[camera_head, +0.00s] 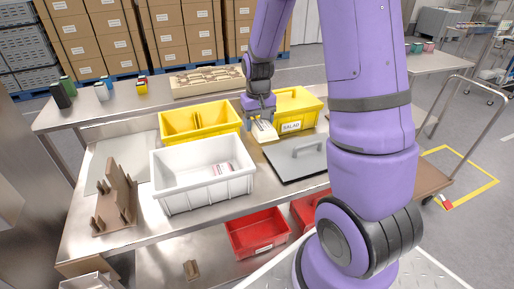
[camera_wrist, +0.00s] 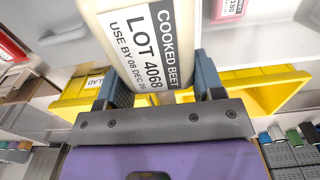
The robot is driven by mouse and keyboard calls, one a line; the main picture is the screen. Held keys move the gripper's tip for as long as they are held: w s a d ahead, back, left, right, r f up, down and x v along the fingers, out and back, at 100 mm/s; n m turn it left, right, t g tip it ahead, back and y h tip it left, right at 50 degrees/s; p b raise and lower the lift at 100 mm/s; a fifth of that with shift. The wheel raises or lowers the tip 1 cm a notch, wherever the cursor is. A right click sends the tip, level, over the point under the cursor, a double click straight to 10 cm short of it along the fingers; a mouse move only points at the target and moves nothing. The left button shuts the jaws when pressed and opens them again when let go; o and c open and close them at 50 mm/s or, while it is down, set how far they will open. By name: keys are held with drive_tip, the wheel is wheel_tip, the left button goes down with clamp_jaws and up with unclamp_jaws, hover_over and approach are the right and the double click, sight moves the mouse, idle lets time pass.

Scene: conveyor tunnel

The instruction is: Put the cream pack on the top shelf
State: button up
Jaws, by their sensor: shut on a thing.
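My gripper (camera_head: 262,112) is shut on the cream pack (camera_head: 264,132), which hangs between the yellow bins at the back of the bench. In the wrist view my gripper (camera_wrist: 160,88) has one finger on each side of the cream pack (camera_wrist: 115,25). Its white label reads "COOKED BEET", "LOT 4068" and a use-by date. A raised steel shelf (camera_head: 130,113) runs along the back of the bench. It carries several small coloured items at its left and a brown tray (camera_head: 205,82) in the middle.
A divided yellow bin (camera_head: 200,122) and a yellow bin labelled "SALAD" (camera_head: 297,108) flank the pack. A white crate (camera_head: 203,186) holding a labelled pack, a grey lid (camera_head: 300,158) and a brown rack (camera_head: 116,200) stand in front. Red bins (camera_head: 258,232) are lower down.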

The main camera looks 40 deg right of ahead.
sight(260, 172)
drive_tip(key=shift+s+d+f, duration=0.1)
drive_tip(key=shift+s+d, duration=0.05)
drive_tip(key=shift+s, duration=0.2)
wheel_tip(260, 172, down, 18)
drive_tip(key=shift+s+r, duration=0.1)
idle(0.4)
drive_tip(key=shift+f, duration=0.2)
drive_tip(key=o, duration=1)
drive_tip(key=shift+r, duration=0.15)
